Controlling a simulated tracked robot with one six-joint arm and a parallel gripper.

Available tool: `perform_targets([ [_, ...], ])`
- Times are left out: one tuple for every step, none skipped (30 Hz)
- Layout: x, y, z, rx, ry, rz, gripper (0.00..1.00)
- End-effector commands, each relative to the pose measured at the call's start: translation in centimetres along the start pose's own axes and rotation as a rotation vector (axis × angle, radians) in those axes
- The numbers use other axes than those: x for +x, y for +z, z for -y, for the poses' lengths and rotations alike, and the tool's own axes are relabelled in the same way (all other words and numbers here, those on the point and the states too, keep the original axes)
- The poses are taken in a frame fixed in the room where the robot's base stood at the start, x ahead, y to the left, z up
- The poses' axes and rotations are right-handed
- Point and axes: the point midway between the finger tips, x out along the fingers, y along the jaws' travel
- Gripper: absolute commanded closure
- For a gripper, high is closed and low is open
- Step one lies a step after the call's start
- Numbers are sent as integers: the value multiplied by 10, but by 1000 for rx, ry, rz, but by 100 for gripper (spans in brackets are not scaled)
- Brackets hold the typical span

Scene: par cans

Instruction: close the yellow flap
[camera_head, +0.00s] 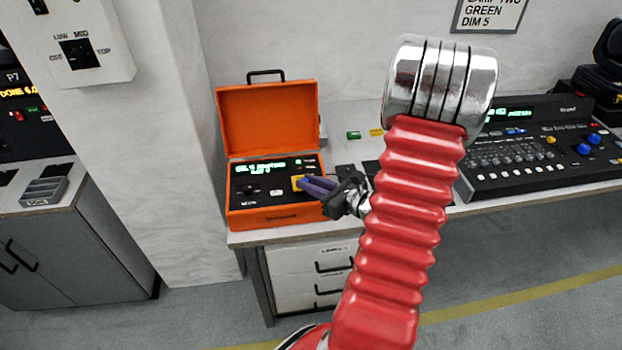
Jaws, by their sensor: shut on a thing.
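A small yellow flap (295,181) sits on the black panel of an open orange case (267,119), toward the panel's right side. My gripper (306,184) reaches in from the right, its purple fingers at the yellow flap and shut on it. The fingers cover part of the flap, so I cannot tell how far it is open. The case's lid stands upright at the back, and its panel shows green lit text, a knob and a white label.
The case stands at the left end of a grey worktop (500,204). A black mixing console (530,150) is at the right. Small green (354,135) and yellow (376,132) blocks lie behind my gripper. A pale pillar (150,170) stands left.

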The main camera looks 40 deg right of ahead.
Motion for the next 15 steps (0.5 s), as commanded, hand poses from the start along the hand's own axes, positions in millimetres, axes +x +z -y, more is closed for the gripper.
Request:
perform_targets([
  [-1, -4, 1, -7, -6, 13, 100],
  [-1, -4, 1, -16, -8, 24, 100],
  [-1, -5, 0, -25, -9, 36, 100],
  [-1, -6, 0, -32, -10, 45, 100],
  [-1, -7, 0, -38, -10, 52, 100],
  [-1, -7, 0, -47, -11, 63, 100],
  [-1, -8, 0, -52, -11, 69, 100],
  [-1, -8, 0, -57, -12, 74, 100],
  [-1, -9, 0, -62, -13, 81, 100],
  [-1, -9, -1, -65, -13, 85, 100],
  [-1, -9, -1, -69, -14, 89, 100],
  [-1, -9, -1, -72, -14, 93, 100],
  [-1, -9, -1, -74, -15, 95, 100],
  [-1, -9, -1, -75, -15, 97, 100],
  [-1, -9, -1, -76, -15, 98, 100],
])
